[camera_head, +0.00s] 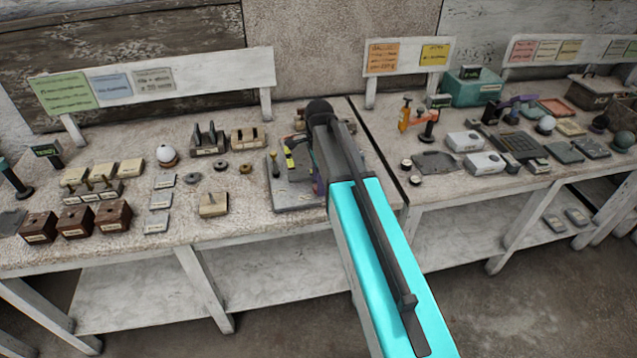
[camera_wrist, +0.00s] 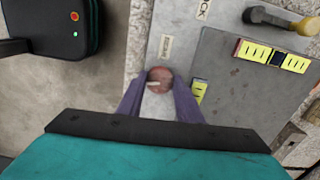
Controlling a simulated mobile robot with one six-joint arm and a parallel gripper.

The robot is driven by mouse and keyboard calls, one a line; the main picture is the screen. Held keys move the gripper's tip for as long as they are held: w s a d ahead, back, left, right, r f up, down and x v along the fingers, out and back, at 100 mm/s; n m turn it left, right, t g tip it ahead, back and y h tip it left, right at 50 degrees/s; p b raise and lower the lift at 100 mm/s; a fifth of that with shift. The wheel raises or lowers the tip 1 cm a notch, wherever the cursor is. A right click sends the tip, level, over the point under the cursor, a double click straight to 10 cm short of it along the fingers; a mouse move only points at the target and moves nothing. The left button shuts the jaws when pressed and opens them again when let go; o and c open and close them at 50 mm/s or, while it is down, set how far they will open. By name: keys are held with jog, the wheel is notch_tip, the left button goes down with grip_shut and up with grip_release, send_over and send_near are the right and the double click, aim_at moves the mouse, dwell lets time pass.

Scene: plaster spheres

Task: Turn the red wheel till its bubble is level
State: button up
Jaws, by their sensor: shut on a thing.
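In the wrist view, the red wheel (camera_wrist: 159,74) is a small round knob with a pale mark, on a light grey plate (camera_wrist: 225,20). My gripper (camera_wrist: 159,84) has its two purple fingers on either side of the wheel, shut on it. To the right, on a darker grey slab (camera_wrist: 240,105), lies a yellow vial (camera_wrist: 254,52) with black lines and a dark middle piece. A second yellow vial (camera_wrist: 199,91) is partly hidden by the right finger. I cannot make out a bubble in either. In the head view my arm hides the wheel; the plate (camera_head: 297,202) shows beside it.
A black-and-yellow handle (camera_wrist: 270,18) stands near the plate's far side. In the head view, a small beige block (camera_head: 213,205) and dark wooden boxes (camera_head: 75,221) stand left on the bench. Another bench (camera_head: 440,205) with many items adjoins on the right.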

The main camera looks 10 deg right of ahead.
jog(key=shift+m, duration=0.9)
jog(key=o, duration=0.8)
jog(key=shift+c, duration=0.2)
jog(key=shift+r, duration=0.1)
notch_tip(320, 180, up, 14)
jog(key=b, duration=0.3)
jog(key=shift+f, duration=0.2)
